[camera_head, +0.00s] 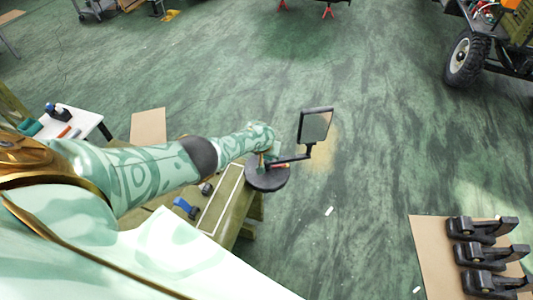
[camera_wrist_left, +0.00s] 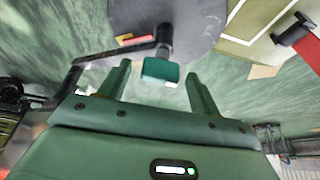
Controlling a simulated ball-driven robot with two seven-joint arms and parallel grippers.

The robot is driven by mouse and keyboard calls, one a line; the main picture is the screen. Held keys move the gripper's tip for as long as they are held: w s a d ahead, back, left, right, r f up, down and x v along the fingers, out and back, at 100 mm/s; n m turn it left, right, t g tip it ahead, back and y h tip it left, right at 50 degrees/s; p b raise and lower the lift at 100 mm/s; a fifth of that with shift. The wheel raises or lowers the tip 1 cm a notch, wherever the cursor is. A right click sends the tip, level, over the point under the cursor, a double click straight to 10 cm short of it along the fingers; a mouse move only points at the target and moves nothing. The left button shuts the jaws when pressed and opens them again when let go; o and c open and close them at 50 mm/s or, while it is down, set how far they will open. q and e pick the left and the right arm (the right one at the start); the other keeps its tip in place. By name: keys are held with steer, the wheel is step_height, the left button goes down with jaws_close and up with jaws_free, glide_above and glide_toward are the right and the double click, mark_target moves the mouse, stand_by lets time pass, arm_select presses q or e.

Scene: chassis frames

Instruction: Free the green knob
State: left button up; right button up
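The green knob (camera_wrist_left: 161,72) is a small block on a short dark stem. The stem stands at the edge of a dark round plate (camera_wrist_left: 190,18), which also shows in the head view (camera_head: 268,181). My left gripper (camera_wrist_left: 157,76) is open and empty. Its two fingers are on either side of the knob, with visible gaps to both sides. How deep the knob is between them, I cannot tell. In the head view my left arm reaches over the plate and the knob is not clearly visible. My right gripper is not in view.
A mirror (camera_head: 315,126) on a dark bent arm stands out beside the plate. A wooden bench (camera_head: 232,215) with a blue item (camera_head: 185,207) is below it. A red-handled tool (camera_wrist_left: 298,38) lies at the right. Black clamps (camera_head: 485,255) rest on a board.

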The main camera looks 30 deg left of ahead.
arm_select(q)
steer(key=p+v, duration=1.4)
steer(key=v, duration=0.2)
steer(key=shift+r, duration=0.2)
steer(key=shift+f, duration=0.1)
